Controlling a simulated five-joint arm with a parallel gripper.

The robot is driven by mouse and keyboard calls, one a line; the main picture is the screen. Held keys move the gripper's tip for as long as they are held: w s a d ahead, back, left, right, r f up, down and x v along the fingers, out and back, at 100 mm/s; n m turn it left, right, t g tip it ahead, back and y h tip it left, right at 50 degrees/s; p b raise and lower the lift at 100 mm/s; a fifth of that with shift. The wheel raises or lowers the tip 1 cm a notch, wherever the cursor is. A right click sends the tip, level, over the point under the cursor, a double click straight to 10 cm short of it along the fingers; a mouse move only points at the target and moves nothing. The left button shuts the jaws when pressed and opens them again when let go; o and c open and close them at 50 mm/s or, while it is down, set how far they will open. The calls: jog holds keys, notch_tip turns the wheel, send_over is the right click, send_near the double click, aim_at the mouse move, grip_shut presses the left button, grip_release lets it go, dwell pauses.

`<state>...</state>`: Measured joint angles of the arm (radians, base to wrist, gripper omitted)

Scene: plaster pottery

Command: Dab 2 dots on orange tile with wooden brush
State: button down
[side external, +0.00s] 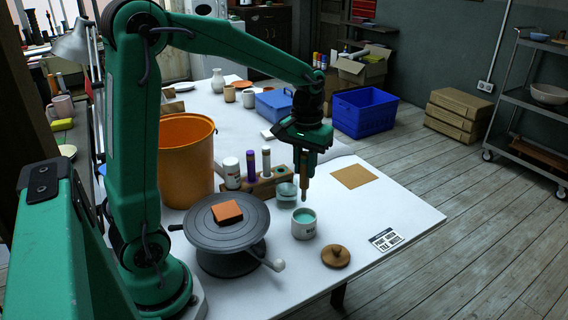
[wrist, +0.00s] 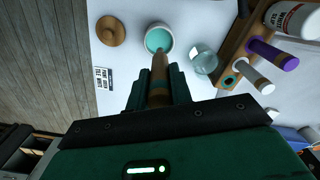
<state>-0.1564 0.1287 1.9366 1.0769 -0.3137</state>
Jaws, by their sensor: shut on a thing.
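The orange tile (side external: 227,211) lies on the dark round banding wheel (side external: 226,240) at the left of the table. My gripper (side external: 305,163) is shut on the wooden brush (side external: 304,186), which points down over the table, right of the tile. In the wrist view the brush (wrist: 158,80) runs between the jaws toward the cup of teal glaze (wrist: 159,39). In the side view the white cup (side external: 303,225) stands just below the brush tip, which looks above its rim. I see no dots on the tile's visible top.
A glass jar (side external: 287,193) stands beside the cup, in front of a wooden rack (side external: 262,186) with several bottles. A wooden lid (side external: 336,256), a printed card (side external: 386,239) and a brown square (side external: 354,177) lie to the right. An orange bucket (side external: 187,160) stands behind the wheel.

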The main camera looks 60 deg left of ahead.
jog(key=s+a+r, duration=0.1)
jog(key=s+r, duration=0.1)
jog(key=s, duration=0.8)
jog(key=s+a+r, duration=0.2)
jog(key=s+r, duration=0.1)
jog(key=s, duration=0.7)
jog(key=shift+s+r, duration=0.15)
jog(key=shift+f, duration=0.25)
jog(key=shift+f, duration=0.8)
jog(key=shift+f, duration=0.6)
jog(key=shift+r, duration=0.1)
dwell(0.8)
notch_tip(320, 180, up, 4)
jog(key=shift+r, duration=0.15)
dwell(0.6)
